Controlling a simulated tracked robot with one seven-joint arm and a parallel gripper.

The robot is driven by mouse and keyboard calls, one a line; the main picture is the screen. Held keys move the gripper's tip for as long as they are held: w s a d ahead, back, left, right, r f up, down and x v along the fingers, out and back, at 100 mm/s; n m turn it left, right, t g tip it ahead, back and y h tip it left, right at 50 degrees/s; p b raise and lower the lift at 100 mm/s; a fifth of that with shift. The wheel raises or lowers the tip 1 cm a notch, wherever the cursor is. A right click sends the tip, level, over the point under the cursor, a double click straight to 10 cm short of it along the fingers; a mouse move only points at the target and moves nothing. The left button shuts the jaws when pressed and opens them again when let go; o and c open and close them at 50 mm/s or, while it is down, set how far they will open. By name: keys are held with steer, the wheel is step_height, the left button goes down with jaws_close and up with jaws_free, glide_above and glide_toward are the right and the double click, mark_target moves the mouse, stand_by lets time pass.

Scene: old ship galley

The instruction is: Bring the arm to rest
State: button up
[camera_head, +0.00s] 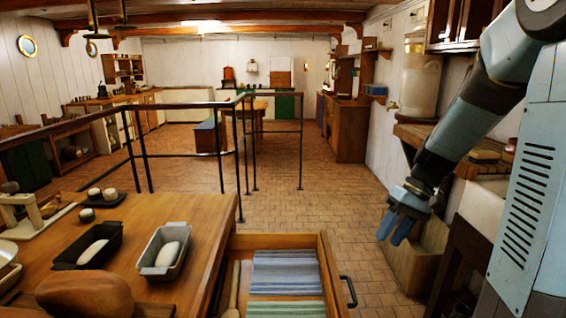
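My arm reaches down from the upper right of the head view. My gripper (393,228) hangs at its end with its blue fingers pointing down, over the tiled floor to the right of the open drawer. Nothing shows between or below the fingers. They are small and close together, so I cannot tell whether they are apart or touching.
An open drawer (326,262) with folded cloths juts out at the bottom centre. A wooden counter (200,212) with two loaf tins (149,264) (112,252) stands left. Dark railings (247,150) stand behind it. Shelving and a sink lie right; the central floor is clear.

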steer(key=s+a+r+m+t+h, duration=0.1)
steer(key=s+r+t+h, duration=0.4)
steer(key=s+r, duration=0.8)
steer(key=shift+s+a+m+t, duration=0.3)
steer(key=shift+s+a+t, duration=0.35)
steer(key=shift+t, duration=0.55)
steer(key=shift+s, duration=0.15)
